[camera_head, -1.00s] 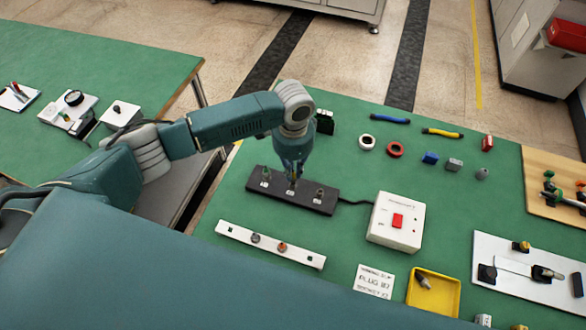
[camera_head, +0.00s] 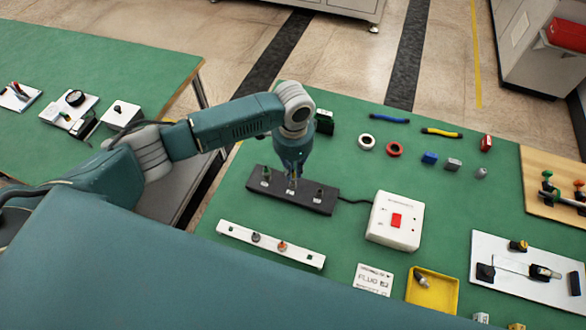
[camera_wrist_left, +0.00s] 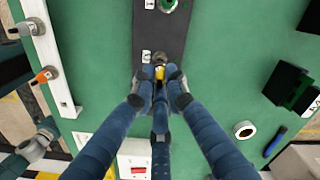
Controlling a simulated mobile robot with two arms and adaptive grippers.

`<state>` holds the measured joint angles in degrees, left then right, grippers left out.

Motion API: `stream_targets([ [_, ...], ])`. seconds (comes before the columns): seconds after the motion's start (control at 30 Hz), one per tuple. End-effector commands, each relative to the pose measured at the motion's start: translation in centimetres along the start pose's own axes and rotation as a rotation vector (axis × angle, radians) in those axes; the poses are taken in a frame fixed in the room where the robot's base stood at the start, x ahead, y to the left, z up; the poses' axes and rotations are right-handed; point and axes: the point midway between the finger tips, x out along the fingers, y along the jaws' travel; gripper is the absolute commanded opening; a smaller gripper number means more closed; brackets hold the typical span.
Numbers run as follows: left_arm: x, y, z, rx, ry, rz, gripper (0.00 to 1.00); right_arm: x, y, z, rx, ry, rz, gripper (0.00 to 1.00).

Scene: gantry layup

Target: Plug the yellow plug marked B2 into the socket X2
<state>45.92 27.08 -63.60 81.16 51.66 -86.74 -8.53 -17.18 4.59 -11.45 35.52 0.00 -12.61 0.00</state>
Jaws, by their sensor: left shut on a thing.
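The yellow plug (camera_wrist_left: 160,73) is between the fingertips of my left gripper (camera_wrist_left: 160,86), at the middle socket of the black socket strip. In the head view my left gripper (camera_head: 291,178) points down over the middle of the strip (camera_head: 310,203) and is shut on the plug. The plug's lower end is at or just above the middle socket; I cannot tell whether it is seated. White labels lie beside the sockets, too small to read. The plug's own mark is hidden. My right gripper is not in view.
A white rail (camera_head: 230,230) in front holds a grey plug (camera_head: 255,237) and an orange plug (camera_head: 282,246). A cable joins the strip to a white box (camera_head: 380,225) with a red switch. A card (camera_head: 374,279) and a yellow tray (camera_head: 445,298) lie nearer right.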

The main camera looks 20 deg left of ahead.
Motion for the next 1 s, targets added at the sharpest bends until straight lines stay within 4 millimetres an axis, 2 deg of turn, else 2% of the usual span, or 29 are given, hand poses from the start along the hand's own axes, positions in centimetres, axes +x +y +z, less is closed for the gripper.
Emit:
stream_targets([
  [0.37,-0.1,0.01,-0.04,0.001,0.001,0.0,0.0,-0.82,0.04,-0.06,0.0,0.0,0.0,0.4],
  [1.0,0.72,0.01,-0.02,0.0,0.0,0.0,0.0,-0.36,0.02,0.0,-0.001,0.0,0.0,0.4],
])
